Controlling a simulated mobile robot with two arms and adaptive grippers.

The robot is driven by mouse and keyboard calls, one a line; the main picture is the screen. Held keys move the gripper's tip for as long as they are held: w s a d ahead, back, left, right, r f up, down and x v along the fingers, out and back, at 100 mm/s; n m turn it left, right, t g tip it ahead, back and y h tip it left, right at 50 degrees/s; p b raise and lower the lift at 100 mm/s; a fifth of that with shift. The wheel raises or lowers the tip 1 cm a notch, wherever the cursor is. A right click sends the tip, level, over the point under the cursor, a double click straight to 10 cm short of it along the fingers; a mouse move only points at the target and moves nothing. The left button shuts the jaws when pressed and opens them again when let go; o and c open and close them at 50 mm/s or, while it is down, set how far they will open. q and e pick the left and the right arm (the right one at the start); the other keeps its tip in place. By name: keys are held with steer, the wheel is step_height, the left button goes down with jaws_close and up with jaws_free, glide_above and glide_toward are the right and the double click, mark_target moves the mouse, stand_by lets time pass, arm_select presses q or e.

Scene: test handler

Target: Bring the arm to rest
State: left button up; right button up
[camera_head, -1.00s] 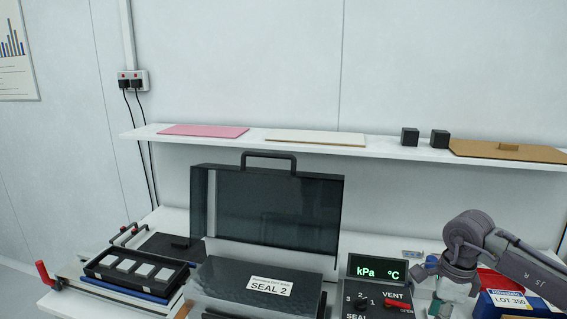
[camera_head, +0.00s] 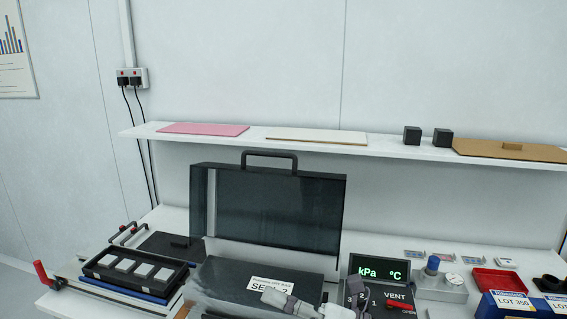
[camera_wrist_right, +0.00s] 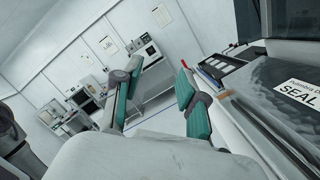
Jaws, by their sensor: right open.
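My right gripper (camera_head: 292,303) is low in the middle of the head view, in front of the dark chamber body (camera_head: 228,280) labelled SEAL 2, and partly covers that label. The bottom edge of the picture cuts it off. In the right wrist view its two teal-padded fingers (camera_wrist_right: 158,103) stand well apart with nothing between them. The chamber and its label (camera_wrist_right: 297,92) show at the right of that view. My left gripper is not in view.
The chamber's smoky lid (camera_head: 270,207) stands up. A control panel (camera_head: 380,285) with a display is to its right, then a red tray (camera_head: 497,281) and a blue LOT 350 box (camera_head: 510,304). A tray of pale squares (camera_head: 135,268) is at left. A shelf (camera_head: 400,150) runs above.

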steer(key=w+d+f+m+t+h, duration=0.2)
steer(key=d+m+t+h, duration=0.4)
steer(key=m, duration=0.6)
steer(key=w+d+f+m+t+h, duration=0.1)
steer(key=d+m+t+h, duration=0.5)
steer(key=m, duration=0.5)
steer(key=s+d+f+m+g+h, duration=0.4)
steer(key=d+f+m+h, duration=0.2)
steer(key=f+m, duration=0.3)
steer(key=s+d+f+m+g, duration=0.25)
steer(key=s+f+g, duration=0.45)
steer(key=s, duration=0.4)
steer(key=s+d+f+m+g, duration=0.1)
steer(key=s+f+m+g, duration=0.35)
steer(key=s+f, duration=0.55)
step_height(320, 180, down, 24)
steer(key=s+n+g, duration=0.1)
steer(key=s+g, duration=0.1)
steer(key=s+d+f, duration=0.2)
steer(key=s+f, duration=1.5)
steer(key=shift+d+f+n+g+h, duration=0.2)
steer(key=shift+d+n+g+h, duration=0.1)
steer(key=shift+d+g, duration=0.1)
